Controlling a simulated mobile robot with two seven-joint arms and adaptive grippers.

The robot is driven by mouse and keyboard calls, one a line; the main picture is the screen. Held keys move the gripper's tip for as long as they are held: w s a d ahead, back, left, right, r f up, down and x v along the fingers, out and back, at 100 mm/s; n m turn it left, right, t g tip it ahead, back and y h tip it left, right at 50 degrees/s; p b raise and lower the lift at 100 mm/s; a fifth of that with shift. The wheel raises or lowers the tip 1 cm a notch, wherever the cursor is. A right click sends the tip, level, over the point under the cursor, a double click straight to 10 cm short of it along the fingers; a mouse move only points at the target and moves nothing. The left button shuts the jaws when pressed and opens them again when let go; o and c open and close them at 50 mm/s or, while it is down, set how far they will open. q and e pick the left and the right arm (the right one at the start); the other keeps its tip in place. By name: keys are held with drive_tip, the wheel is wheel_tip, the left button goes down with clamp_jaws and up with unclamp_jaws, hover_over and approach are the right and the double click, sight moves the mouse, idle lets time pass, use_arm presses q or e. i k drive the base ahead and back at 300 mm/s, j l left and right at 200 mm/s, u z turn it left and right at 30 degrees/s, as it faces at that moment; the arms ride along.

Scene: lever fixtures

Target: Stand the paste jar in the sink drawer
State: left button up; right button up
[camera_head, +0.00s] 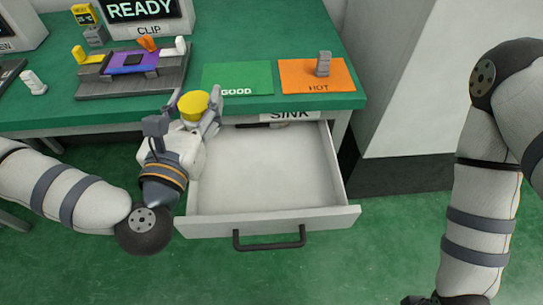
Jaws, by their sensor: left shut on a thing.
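The paste jar shows as a yellow lid (193,104) with its body largely hidden by my gripper and wrist. My left gripper (207,112) is shut on the jar and holds it near the back left corner of the drawer, by the bench's front edge. The sink drawer (268,222) is pulled open, under a SINK label on the bench edge. Its white floor is mostly bare.
A dark thin object (262,125) lies at the drawer's back. On the green bench are a GOOD mat (237,78), an orange HOT mat (315,78) with a grey cylindrical piece (323,64), and a clip fixture (130,82). A pale cabinet (410,80) stands right of the drawer.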

sight(252, 189)
drive_tip(key=l+u, duration=0.25)
drive_tip(key=l, duration=0.2)
drive_tip(key=l+u, duration=0.25)
drive_tip(key=l, duration=0.25)
drive_tip(key=k+l+u, duration=0.1)
drive_tip(key=l+u, duration=0.15)
drive_tip(key=l, duration=0.2)
drive_tip(key=k+l+u, duration=0.1)
drive_tip(key=l+u, duration=0.2)
drive_tip(key=l, duration=0.15)
drive_tip(key=k+l+u, duration=0.25)
drive_tip(key=l, duration=0.15)
drive_tip(key=k+l+u, duration=0.1)
drive_tip(key=l+u, duration=0.15)
drive_tip(key=l, duration=0.15)
